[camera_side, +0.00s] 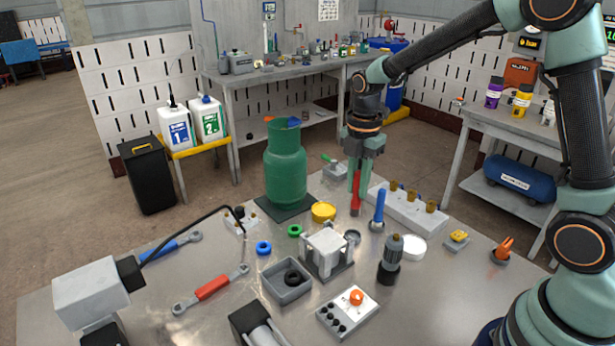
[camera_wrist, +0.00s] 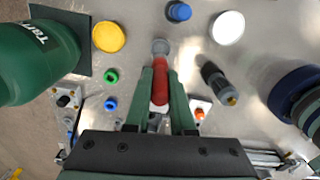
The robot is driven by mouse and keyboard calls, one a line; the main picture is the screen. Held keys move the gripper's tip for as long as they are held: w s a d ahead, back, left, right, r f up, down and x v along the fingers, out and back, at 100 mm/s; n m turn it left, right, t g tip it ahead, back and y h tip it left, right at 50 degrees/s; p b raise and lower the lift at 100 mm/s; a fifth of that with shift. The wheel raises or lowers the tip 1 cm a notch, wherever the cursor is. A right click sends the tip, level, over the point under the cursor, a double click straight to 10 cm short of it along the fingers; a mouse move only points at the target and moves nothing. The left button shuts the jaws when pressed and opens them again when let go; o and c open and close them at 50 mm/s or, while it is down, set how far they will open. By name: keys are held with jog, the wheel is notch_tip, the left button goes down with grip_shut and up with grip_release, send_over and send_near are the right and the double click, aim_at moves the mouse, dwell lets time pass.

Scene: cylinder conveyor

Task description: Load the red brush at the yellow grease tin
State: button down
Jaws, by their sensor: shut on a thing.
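My gripper (camera_side: 357,180) is shut on the handle of the red brush (camera_side: 355,196), which hangs upright with its tip down. In the wrist view the red brush (camera_wrist: 160,84) lies between my two green fingers (camera_wrist: 160,92), its grey end pointing away. The yellow grease tin (camera_side: 323,211) stands on the table left of the brush, apart from it. It also shows in the wrist view as a yellow disc (camera_wrist: 109,37), left of the brush tip. I cannot tell exactly how high the tip is above the table.
A green gas cylinder (camera_side: 285,168) stands behind the tin. A blue-handled brush (camera_side: 377,208) stands right of the red one, before a white block (camera_side: 405,207) with brass fittings. A white round tin (camera_side: 412,247), a grey fixture (camera_side: 326,250) and a dark tool (camera_side: 390,258) are nearby.

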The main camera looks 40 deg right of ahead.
notch_tip(320, 180, up, 12)
jog(key=shift+f, duration=0.2)
jog(key=shift+r, duration=0.3)
jog(key=shift+w, duration=0.3)
jog(key=shift+w+f, duration=1.65)
jog(key=shift+f, duration=1.15)
jog(key=shift+w+f, duration=1.65)
jog(key=shift+f, duration=1.1)
jog(key=shift+w+f, duration=1.65)
jog(key=shift+f, duration=1.15)
jog(key=shift+f, duration=0.55)
notch_tip(320, 180, up, 7)
jog(key=shift+r, duration=0.1)
